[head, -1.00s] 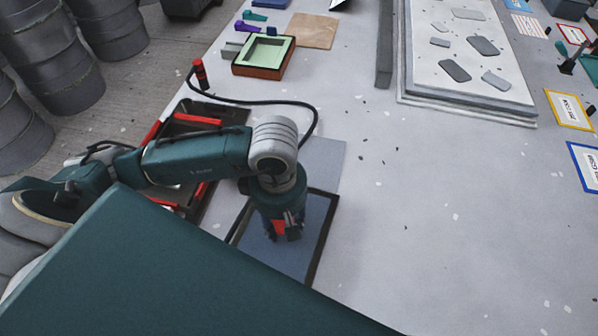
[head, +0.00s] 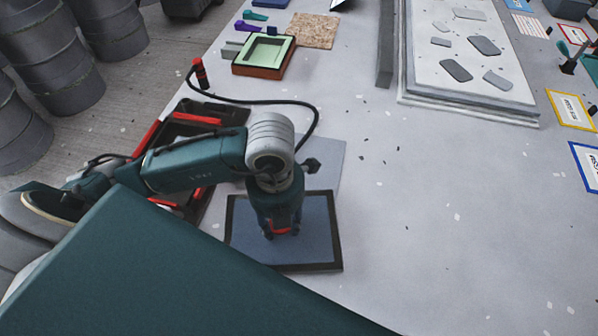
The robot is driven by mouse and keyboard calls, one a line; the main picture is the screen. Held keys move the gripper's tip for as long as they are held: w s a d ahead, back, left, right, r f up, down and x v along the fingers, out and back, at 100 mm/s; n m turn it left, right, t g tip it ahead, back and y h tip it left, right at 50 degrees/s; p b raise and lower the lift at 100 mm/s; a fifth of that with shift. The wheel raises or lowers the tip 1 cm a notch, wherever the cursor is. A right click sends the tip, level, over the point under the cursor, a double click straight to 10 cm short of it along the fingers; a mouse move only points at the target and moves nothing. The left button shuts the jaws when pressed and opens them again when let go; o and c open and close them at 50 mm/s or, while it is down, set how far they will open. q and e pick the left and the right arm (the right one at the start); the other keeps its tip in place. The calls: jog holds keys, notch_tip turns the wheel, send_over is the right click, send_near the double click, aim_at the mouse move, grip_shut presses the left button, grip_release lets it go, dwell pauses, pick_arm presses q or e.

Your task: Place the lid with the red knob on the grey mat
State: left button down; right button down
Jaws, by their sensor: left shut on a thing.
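The lid (head: 310,250) is a flat blue-grey panel with a dark frame. Its red knob (head: 281,231) shows between the fingers of my left gripper (head: 283,234), which is shut on it from above. The grey mat (head: 329,157) is a plain blue-grey sheet on the table. Its far part shows behind the lid; the lid and my arm hide the rest. The lid looks level and roughly square with the mat. I cannot tell whether it touches the mat or hangs just above it. My right gripper is not in view.
A dark box with red edges (head: 195,119) stands left, partly behind my left arm. A green-and-brown mould (head: 264,54) stands farther back. The table (head: 440,200) is clear to the right.

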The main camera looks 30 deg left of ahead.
aim_at(300, 162)
pick_arm(q)
jog(key=shift+n, duration=0.3)
jog(key=shift+w+r, duration=0.1)
jog(key=shift+w, duration=0.1)
jog(key=shift+n, duration=0.3)
jog(key=w+a+p, duration=0.1)
jog(key=w, duration=0.3)
jog(key=w+a+p, duration=0.1)
jog(key=w, duration=0.3)
jog(key=w+a+p, duration=0.1)
jog(key=w, duration=0.3)
jog(key=shift+w+a, duration=0.15)
jog(key=shift+w, duration=0.1)
jog(key=shift+w+a+p, duration=0.15)
jog(key=shift+w+p, duration=0.15)
jog(key=shift+w, duration=0.25)
jog(key=w, duration=0.1)
jog(key=w+a+p, duration=0.1)
jog(key=w, duration=0.1)
jog(key=shift+w+r, duration=0.1)
jog(key=shift+w, duration=0.2)
jog(key=shift+f+p, duration=0.35)
jog(key=shift+f, duration=0.5)
jog(key=shift+s, duration=0.1)
